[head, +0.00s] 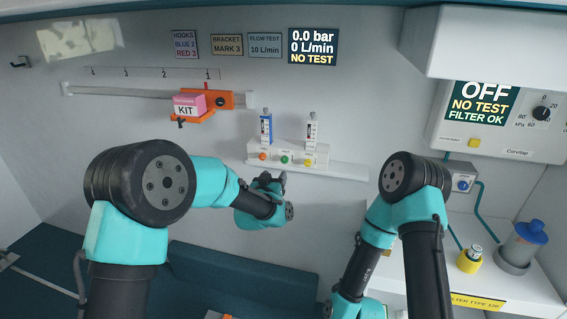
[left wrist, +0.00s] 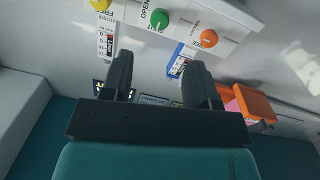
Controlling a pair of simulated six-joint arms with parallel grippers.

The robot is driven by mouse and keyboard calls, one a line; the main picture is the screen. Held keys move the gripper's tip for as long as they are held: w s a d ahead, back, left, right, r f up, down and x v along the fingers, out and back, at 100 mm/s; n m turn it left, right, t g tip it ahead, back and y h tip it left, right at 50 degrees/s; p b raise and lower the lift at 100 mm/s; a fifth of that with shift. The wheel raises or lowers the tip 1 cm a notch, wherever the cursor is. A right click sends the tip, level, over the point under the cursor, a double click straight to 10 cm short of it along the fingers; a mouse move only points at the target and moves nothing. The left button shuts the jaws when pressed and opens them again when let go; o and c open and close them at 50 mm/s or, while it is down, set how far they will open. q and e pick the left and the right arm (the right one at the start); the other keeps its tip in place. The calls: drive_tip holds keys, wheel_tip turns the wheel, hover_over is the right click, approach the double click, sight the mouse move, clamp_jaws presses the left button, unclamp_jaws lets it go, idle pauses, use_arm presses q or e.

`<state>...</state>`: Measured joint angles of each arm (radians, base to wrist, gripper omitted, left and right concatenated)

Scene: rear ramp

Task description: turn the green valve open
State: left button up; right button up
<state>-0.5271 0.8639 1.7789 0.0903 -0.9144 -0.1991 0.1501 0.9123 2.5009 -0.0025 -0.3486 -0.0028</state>
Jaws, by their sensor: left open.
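The green valve (head: 285,159) is a small round knob in the middle of a white panel (head: 275,146) on the wall shelf. It also shows in the left wrist view (left wrist: 160,19), beside the word OPEN. An orange knob (head: 263,156) and a yellow knob (head: 308,162) sit on either side of it. My left gripper (head: 268,178) is just below the panel, apart from the valve. In the left wrist view its two fingers (left wrist: 158,72) are spread, with nothing between them. My right arm shows at the right, but its gripper is not visible.
Two flow meters, a blue one (head: 266,129) and a white one (head: 312,130), stand above the panel. A pink kit box (head: 189,105) rests on an orange bracket (head: 220,99) at the left. A display (head: 313,46) reads 0.0 bar, 0 L/min, NO TEST.

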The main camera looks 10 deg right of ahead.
sight(284, 161)
use_arm(q)
drive_tip(key=x, duration=1)
drive_tip(key=shift+w, duration=0.25)
drive_tip(key=c, duration=0.9)
